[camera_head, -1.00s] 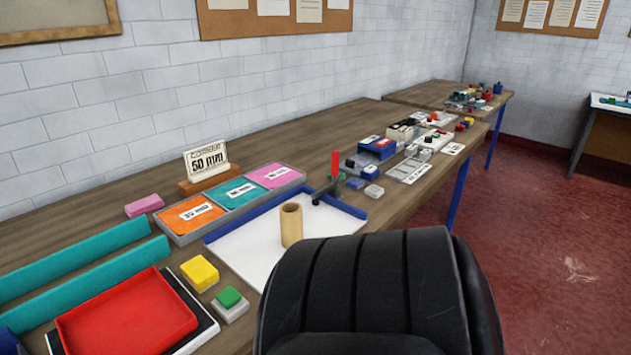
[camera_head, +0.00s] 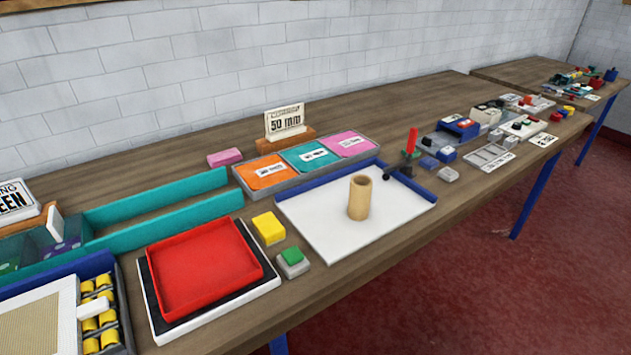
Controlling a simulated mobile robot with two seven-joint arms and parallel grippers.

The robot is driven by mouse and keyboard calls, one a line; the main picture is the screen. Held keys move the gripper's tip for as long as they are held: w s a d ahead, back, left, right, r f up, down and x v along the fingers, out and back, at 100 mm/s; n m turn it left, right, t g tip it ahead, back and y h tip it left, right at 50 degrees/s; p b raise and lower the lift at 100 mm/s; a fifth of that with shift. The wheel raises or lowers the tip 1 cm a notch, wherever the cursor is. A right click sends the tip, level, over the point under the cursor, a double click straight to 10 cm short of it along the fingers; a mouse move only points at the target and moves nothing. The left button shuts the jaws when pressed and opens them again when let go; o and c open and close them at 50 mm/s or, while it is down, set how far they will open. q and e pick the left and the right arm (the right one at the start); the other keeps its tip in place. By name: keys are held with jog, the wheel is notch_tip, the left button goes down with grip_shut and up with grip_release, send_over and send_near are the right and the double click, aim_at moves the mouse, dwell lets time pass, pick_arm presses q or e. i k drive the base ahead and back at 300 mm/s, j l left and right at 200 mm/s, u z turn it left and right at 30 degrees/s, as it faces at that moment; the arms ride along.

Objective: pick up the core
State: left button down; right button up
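The core (camera_head: 359,198) is a tan, hollow cardboard-like tube. It stands upright on a white board (camera_head: 318,228) with blue edging, near the middle of the view. Its open top faces up and nothing touches its sides. Neither of my grippers shows in the head view.
A red tray (camera_head: 208,265) lies left of the board, with a yellow block (camera_head: 268,228) and a green-topped block (camera_head: 292,260) between them. A red-handled tool (camera_head: 411,146) stands at the board's back right corner. Colored cards (camera_head: 312,154) lie behind. Bare wood shows along the front.

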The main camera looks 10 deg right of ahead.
aim_at(360, 189)
jog(key=z, duration=0.7)
